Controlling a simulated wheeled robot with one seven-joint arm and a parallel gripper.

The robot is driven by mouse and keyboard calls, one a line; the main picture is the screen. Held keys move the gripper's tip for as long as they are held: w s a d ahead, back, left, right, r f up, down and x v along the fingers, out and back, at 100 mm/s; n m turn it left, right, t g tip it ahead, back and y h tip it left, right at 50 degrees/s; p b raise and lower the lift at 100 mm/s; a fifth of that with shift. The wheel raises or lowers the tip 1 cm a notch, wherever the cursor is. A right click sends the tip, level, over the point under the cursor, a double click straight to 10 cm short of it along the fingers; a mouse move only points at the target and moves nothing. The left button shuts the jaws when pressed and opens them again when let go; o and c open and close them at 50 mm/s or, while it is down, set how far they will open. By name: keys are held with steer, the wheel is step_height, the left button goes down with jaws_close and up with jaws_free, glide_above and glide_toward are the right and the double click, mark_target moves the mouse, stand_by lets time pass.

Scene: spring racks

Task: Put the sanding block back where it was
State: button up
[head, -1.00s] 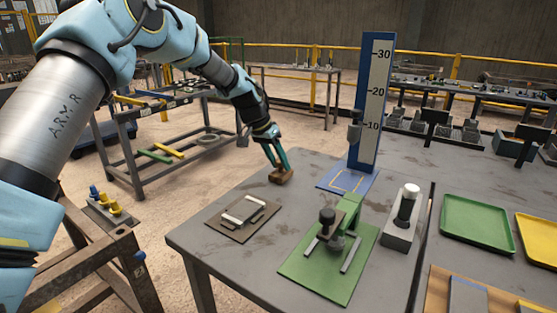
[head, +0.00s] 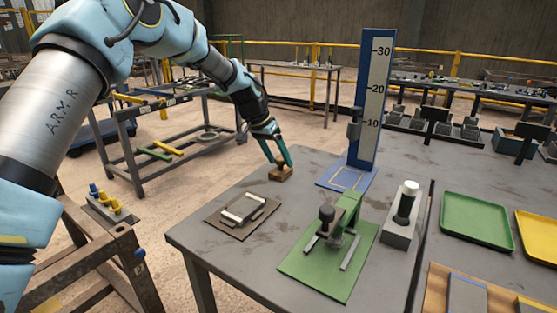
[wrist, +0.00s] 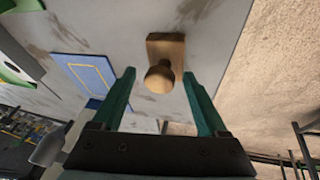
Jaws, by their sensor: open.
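The sanding block (head: 281,174) is a small brown wooden block with a round knob. It rests on the grey table near its far left edge. In the wrist view the sanding block (wrist: 164,60) lies just ahead of and between the two fingertips, with its knob toward me. My gripper (head: 276,160) is open and just above the block in the head view. Its green fingers (wrist: 160,78) stand apart on either side of the knob, with clear gaps and no visible contact.
A blue base with a yellow outline (head: 347,178) and a tall blue scale (head: 371,100) stand right of the block. A brown plate fixture (head: 241,214), a green fixture board (head: 325,268) and a grey stand (head: 401,230) are nearer. Bare tabletop surrounds the block.

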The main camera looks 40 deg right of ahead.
steer(key=b+v, duration=0.1)
steer(key=v, duration=1)
steer(key=shift+r+b, duration=0.25)
steer(key=shift+b, duration=0.15)
steer(key=w+a+f+n+t+y, duration=0.1)
steer(key=w+a+f+n, duration=0.15)
steer(key=a, duration=0.75)
steer(key=w+a+f+n+t, duration=0.1)
steer(key=w+a+n, duration=0.15)
steer(key=a, duration=0.75)
steer(key=w+a+f+n+t+y, duration=0.1)
steer(key=w+a+n, duration=0.15)
steer(key=a, duration=0.75)
steer(key=s+a+f+n, duration=0.1)
steer(key=s+a, duration=0.3)
steer(key=a, duration=0.4)
steer(key=s+a+f+n+y, duration=0.1)
steer(key=s+a+n, duration=0.3)
steer(key=a, duration=0.4)
steer(key=s+a+f+n+y+p, duration=0.1)
steer(key=s+a+f+n, duration=0.1)
steer(key=a, duration=0.6)
steer(key=shift+s+n, duration=0.45)
steer(key=shift+s, duration=0.45)
